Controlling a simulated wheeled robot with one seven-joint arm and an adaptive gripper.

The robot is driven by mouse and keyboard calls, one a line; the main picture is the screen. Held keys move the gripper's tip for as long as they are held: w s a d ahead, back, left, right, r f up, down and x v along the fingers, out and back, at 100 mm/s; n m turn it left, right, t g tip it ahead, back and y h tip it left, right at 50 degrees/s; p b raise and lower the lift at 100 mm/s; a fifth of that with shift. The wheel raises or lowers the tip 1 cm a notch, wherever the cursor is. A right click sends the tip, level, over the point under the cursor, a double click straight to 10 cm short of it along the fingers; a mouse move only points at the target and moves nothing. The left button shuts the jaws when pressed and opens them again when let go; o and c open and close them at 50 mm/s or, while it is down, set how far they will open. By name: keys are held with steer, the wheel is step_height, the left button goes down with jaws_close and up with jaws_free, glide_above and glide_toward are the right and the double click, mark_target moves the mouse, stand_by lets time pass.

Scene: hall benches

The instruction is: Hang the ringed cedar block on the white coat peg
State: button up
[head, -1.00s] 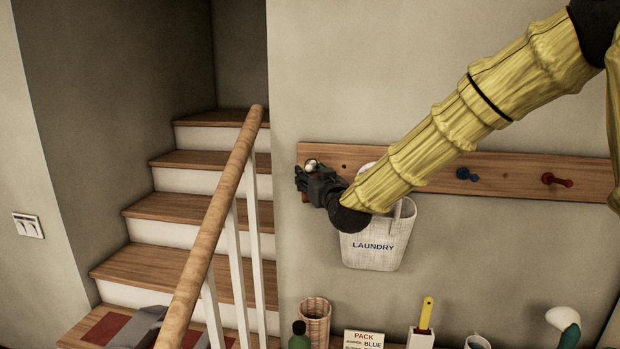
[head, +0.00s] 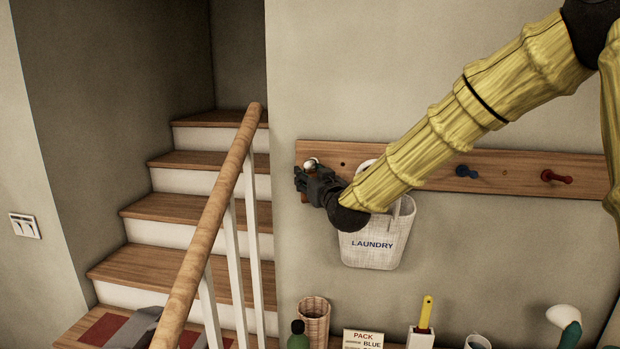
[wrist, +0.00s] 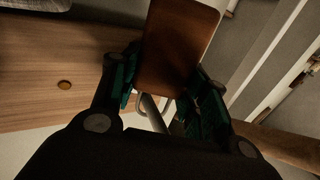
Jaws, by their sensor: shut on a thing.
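The cedar block (wrist: 178,45) is a reddish-brown slab with a pale edge, held between the green-padded fingers of my gripper (head: 304,179). A thin metal ring (wrist: 139,104) shows at the block's lower end in the wrist view, beside a pale rod (wrist: 153,113) that looks like the peg. I cannot tell whether the ring is around it. In the head view, the white coat peg (head: 311,163) shows its round end just above my gripper, at the rail's left end. My gripper mostly hides the block there.
A laundry bag (head: 372,250) hangs close to my gripper's right. A stair handrail (head: 215,215) stands left. A basket (head: 314,318) and several items stand below.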

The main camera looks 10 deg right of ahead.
steer(key=o, duration=1)
steer(key=shift+c, duration=0.2)
